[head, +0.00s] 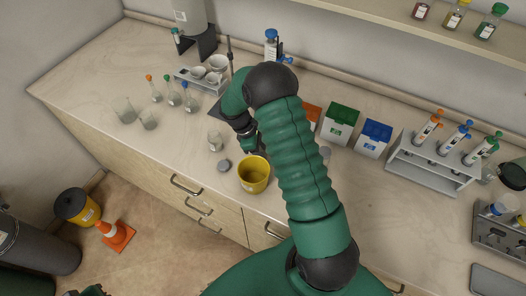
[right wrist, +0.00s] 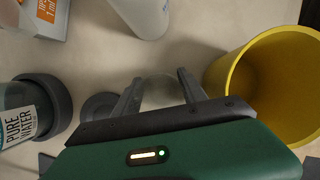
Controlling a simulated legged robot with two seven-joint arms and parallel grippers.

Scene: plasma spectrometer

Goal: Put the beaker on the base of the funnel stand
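My right gripper (right wrist: 160,88) points down at the counter, its fingers on either side of a clear glass beaker (right wrist: 160,94). The glass fills most of the gap; whether the fingers press on it cannot be told. In the head view my arm hides the fingertips and this beaker. The funnel stand shows in the head view as a thin upright pole (head: 229,54) left of my arm, with a dark flat base (head: 213,108) partly covered by my arm. A sliver of what looks like my left gripper (head: 94,290) shows at the bottom edge.
A yellow container (head: 254,177) stands close to the gripper, also in the wrist view (right wrist: 262,80). A water bottle (right wrist: 20,115) and grey disc (right wrist: 98,106) are on the other side. A rack (head: 430,165) stands right.

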